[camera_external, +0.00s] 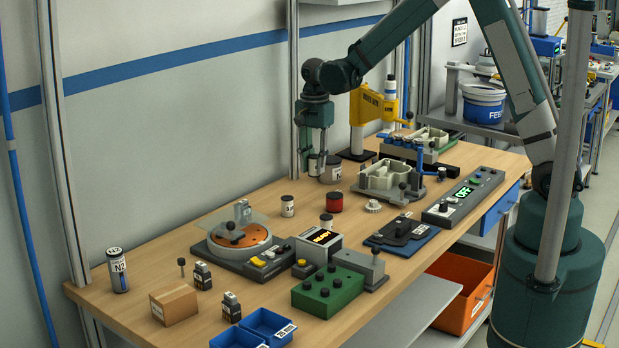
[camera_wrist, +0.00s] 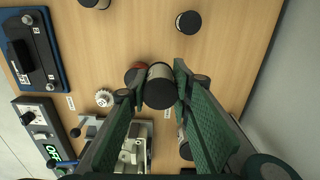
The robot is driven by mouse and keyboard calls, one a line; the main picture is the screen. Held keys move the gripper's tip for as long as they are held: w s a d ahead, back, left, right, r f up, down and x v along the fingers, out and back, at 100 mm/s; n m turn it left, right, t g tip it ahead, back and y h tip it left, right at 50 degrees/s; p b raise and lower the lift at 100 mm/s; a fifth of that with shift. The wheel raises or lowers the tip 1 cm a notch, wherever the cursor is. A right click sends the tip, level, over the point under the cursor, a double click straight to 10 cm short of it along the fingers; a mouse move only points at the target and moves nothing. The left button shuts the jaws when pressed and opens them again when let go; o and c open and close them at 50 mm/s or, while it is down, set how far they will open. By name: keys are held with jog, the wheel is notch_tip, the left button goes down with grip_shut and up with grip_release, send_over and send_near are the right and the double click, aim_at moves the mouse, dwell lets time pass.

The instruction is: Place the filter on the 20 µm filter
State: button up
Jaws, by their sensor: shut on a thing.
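My gripper (camera_external: 316,155) is shut on a small dark-topped filter canister with a pale label (camera_external: 314,167) and holds it above the back of the bench. In the wrist view the same filter (camera_wrist: 159,90) sits upright between the two fingers (camera_wrist: 154,93). Similar canisters stand on the bench: one with a white label (camera_external: 287,206), one in front of it (camera_external: 326,221), and one beside my gripper (camera_external: 332,172). I cannot read which canister is marked 20 µm.
A white gear (camera_external: 373,206), a pale housing in a fixture (camera_external: 385,180) and a yellow press (camera_external: 366,110) stand to the right. A turntable tester (camera_external: 240,241) is at the left. Bare wood lies between the labelled canister and the wall.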

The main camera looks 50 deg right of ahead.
notch_tip(320, 180, up, 4)
jog(key=f+p, duration=0.1)
jog(key=p, duration=0.2)
send_over(326, 217)
jog(key=shift+d+r, duration=0.15)
jog(key=shift+r, duration=0.1)
jog(key=shift+f, duration=0.15)
jog(key=shift+f, duration=2.75)
jog(key=shift+w+f, duration=0.1)
jog(key=shift+f, duration=0.05)
jog(key=shift+f, duration=1.95)
jog(key=shift+f, duration=0.15)
jog(key=o, duration=0.8)
jog(key=shift+c, duration=0.2)
